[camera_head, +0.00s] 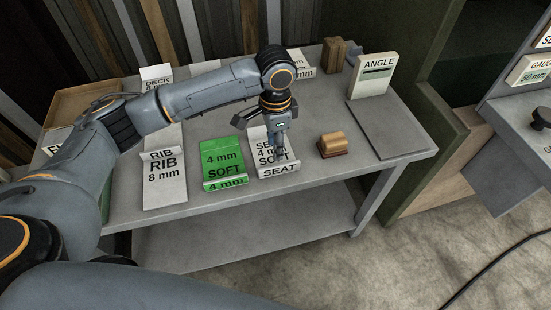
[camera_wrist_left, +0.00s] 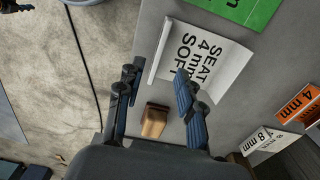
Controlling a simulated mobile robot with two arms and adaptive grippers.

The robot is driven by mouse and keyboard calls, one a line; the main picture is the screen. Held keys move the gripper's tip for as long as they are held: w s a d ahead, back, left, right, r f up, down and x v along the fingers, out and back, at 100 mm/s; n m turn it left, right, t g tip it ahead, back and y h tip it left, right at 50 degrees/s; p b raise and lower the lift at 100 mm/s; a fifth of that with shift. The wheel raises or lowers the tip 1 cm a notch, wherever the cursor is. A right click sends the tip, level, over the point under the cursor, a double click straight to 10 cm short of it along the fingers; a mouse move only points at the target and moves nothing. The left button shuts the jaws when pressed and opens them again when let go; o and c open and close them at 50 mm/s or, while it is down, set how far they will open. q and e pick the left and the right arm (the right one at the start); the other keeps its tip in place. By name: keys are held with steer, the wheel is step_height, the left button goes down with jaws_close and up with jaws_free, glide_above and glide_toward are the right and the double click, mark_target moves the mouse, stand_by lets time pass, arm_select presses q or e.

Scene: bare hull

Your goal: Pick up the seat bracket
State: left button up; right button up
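The seat bracket (camera_head: 285,170) is a white angled piece marked "SEAT 4 mm SOFT". It lies on the grey bench between the green bracket and a small wooden block. It also shows in the left wrist view (camera_wrist_left: 226,68). My left gripper (camera_head: 280,152) is over the bracket, pointing down and hiding part of its lettering. In the left wrist view the gripper's fingers (camera_wrist_left: 155,76) are wide apart with nothing held. The right finger overlaps the bracket's face in that view; I cannot tell whether they touch. My right gripper is not in view.
A green bracket (camera_head: 222,160) and a white rib bracket (camera_head: 164,180) lie to the left. The wooden block (camera_head: 333,145) is close on the right. An angle bracket (camera_head: 372,77) stands behind a bare grey plate (camera_head: 387,128). More labelled pieces stand at the back.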

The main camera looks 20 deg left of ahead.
arm_select(q)
glide_above(276, 166)
step_height(276, 166, down, 4)
steer(key=shift+f, duration=0.25)
steer(key=shift+a+f+p, duration=0.1)
steer(key=shift+f+p, duration=0.9)
steer(key=shift+f, duration=1.7)
steer(key=shift+r, duration=0.1)
jaws_close()
